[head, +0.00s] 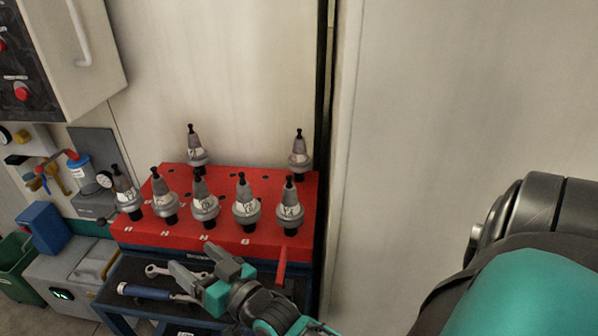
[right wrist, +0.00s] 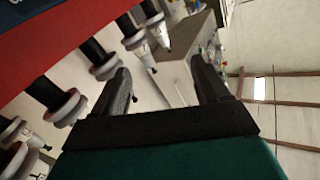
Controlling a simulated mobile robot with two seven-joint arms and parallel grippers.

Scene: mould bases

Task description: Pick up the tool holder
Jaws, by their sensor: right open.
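Several grey tool holders with dark pull studs and white labels stand upright in a red rack. The front row includes one at the left (head: 125,196), one in the middle (head: 204,201) and one at the right (head: 290,207). Two stand at the back, left (head: 195,150) and right (head: 299,153). My right gripper (head: 193,258) is open and empty in front of and below the rack's front face. In the right wrist view several tool holders (right wrist: 64,107) show left of the open fingers (right wrist: 160,66); none is between them. My left gripper is out of view.
The red rack (head: 150,238) sits on a dark blue cart (head: 115,300). A wrench (head: 160,270) and a blue-handled tool (head: 140,291) lie on the cart by my gripper. Walls (head: 225,80) rise behind and to the right.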

